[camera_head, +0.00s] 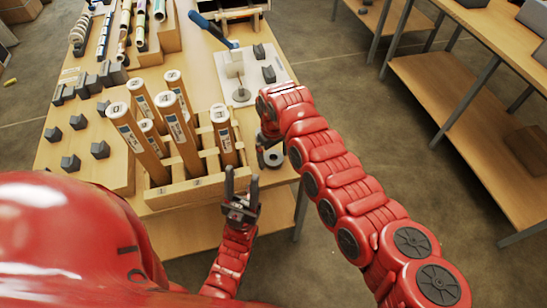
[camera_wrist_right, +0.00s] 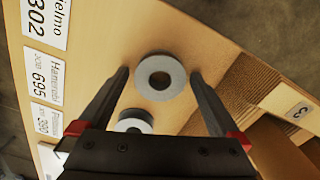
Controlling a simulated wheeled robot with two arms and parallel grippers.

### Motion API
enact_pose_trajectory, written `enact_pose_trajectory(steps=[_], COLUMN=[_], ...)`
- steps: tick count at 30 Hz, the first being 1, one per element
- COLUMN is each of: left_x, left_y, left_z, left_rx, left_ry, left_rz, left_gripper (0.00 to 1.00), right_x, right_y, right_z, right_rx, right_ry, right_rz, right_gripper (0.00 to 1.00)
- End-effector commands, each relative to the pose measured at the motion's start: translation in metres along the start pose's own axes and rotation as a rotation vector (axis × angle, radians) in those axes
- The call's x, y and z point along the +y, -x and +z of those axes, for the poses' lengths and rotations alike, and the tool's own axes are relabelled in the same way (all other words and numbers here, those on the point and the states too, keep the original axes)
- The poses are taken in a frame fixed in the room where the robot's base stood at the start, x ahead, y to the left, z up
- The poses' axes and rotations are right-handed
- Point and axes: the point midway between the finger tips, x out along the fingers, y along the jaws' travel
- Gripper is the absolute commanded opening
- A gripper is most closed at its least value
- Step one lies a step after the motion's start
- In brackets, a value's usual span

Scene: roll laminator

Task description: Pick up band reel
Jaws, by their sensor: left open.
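A grey band reel (camera_wrist_right: 160,77), a flat ring with a hole, lies on the wooden table in the right wrist view. A second grey reel (camera_wrist_right: 133,122) is partly hidden behind my gripper body. My right gripper (camera_wrist_right: 159,74) is open, one finger on each side of the first reel; I cannot tell how far above it the tips are. In the head view a grey ring (camera_head: 273,158) shows at the table's front right, beside my right wrist, which hides most of that gripper. My left gripper (camera_head: 241,180) is open and empty in front of the table.
A wooden rack (camera_head: 190,190) with several upright tubes stands left of the right wrist. Paper labels (camera_wrist_right: 46,20) line the table edge, and a corrugated brown piece (camera_wrist_right: 250,85) lies close to the right finger. A white board (camera_head: 285,72) lies further back.

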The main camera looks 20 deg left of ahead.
Motion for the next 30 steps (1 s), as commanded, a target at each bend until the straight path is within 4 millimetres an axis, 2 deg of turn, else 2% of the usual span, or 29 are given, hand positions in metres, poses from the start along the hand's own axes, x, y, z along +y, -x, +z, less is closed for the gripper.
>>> enact_pose_trajectory(steps=[1, 2, 13, 23, 26, 30], left_x=[0.0, 0.0, 0.0, 0.0, 0.0, 0.001], left_y=[0.0, 0.0, 0.0, 0.003, 0.008, 0.022], left_z=[0.0, 0.0, 0.0, 0.001, 0.001, 0.004], left_rx=[0.0, 0.0, 0.0, 0.0, 0.0, 0.0], left_ry=[0.0, 0.0, 0.0, 0.0, 0.0, 0.0], left_rz=[0.0, 0.0, 0.0, 0.0, 0.0, 0.0], left_gripper=[0.5, 0.5, 0.5, 0.5, 0.5, 0.5], right_x=[0.0, 0.0, 0.0, 0.0, 0.0, 0.002], right_y=[0.0, 0.0, 0.0, 0.004, 0.013, 0.039], right_z=[0.0, 0.0, 0.0, 0.0, -0.002, -0.003], right_rx=[0.0, 0.0, 0.0, 0.0, 0.006, 0.009], right_ry=[0.0, 0.0, 0.0, 0.0, 0.0, -0.001], right_rz=[0.0, 0.0, 0.0, 0.0, 0.001, 0.004], right_gripper=[0.89, 0.84, 0.17, 0.15, 0.15, 0.15])
